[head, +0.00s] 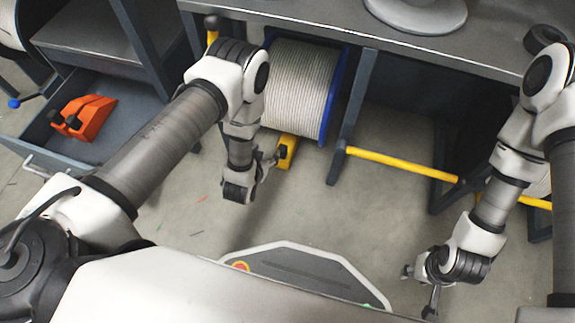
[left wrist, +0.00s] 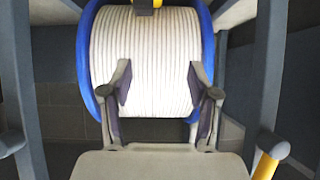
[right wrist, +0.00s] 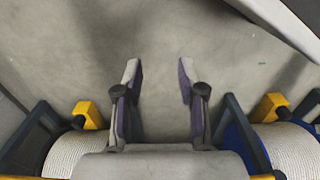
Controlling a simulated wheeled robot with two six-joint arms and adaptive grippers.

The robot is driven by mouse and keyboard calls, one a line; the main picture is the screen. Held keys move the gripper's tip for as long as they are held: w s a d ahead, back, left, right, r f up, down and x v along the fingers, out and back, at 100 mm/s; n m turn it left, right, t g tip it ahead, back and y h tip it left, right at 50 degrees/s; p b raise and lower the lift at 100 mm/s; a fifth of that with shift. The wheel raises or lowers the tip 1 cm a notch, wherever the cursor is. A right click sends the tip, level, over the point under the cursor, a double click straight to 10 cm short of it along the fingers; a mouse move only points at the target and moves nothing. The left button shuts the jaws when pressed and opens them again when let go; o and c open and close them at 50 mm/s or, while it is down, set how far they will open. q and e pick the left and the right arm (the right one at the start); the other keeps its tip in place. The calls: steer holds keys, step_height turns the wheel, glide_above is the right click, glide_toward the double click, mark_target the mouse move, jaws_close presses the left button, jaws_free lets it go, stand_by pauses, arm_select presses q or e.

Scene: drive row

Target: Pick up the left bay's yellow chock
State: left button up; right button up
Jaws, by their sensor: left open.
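The yellow chock (head: 285,152) lies on the floor against the front of the white-wound drum (head: 300,85) with blue flanges. A piece of it with a dark part shows at the top edge of the left wrist view (left wrist: 146,5). My left gripper (head: 266,163) is just left of the chock in the head view, partly hiding it. Its fingers are apart with nothing between them in the left wrist view (left wrist: 160,75), and the drum fills the view beyond. My right gripper (head: 417,288) is low over the floor at the right; its fingers are apart and empty in the right wrist view (right wrist: 159,68).
Dark bay posts (head: 352,110) and a workbench top (head: 330,22) frame the drum. A yellow bar (head: 400,165) crosses low at the right bay. An open drawer (head: 135,105) holds an orange object (head: 90,115) at left. The floor before the chock is mostly clear.

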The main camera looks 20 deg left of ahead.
arm_select(q)
steer(key=t+b, duration=0.2)
steer(key=b, duration=0.3)
glide_toward(283, 146)
steer(key=x, duration=0.3)
steer(key=shift+a+f, duration=0.15)
steer(key=shift+f, duration=0.2)
steer(key=b+x, duration=0.5)
steer(key=x, duration=0.2)
steer(key=shift+f, duration=0.1)
steer(key=shift+w+b, duration=0.3)
steer(key=shift+r, duration=0.2)
arm_select(e)
step_height(283, 146, down, 14)
steer(key=w, duration=0.1)
steer(key=shift+d, duration=0.15)
arm_select(q)
jaws_close()
arm_select(e)
steer(key=shift+w+f, duration=0.1)
